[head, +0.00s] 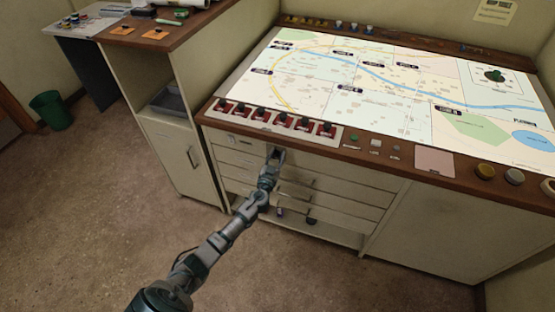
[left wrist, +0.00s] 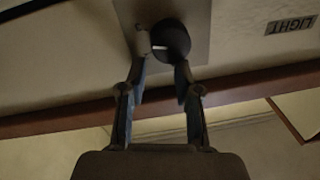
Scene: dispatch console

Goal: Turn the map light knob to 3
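The map light knob (left wrist: 171,40) is dark and round with a short white mark on its left side. It sits on a grey plate (left wrist: 190,12) in the left wrist view. An upside-down LIGHT label (left wrist: 290,26) is to the right. My left gripper (left wrist: 160,55) is at the knob, its left fingertip close against the knob's left side. The right fingertip merges with the dark knob, so I cannot tell whether it touches. In the head view my left gripper (head: 277,155) is at the cabinet front below the console edge, hiding the knob. My right gripper is out of view.
The map console (head: 305,100) has a wooden front edge just above the gripper, with red switches (head: 275,119) on top. Drawers (head: 335,190) lie below. A side cabinet (head: 185,150) stands left, with a green bin (head: 50,110) beyond. The foreground floor is clear.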

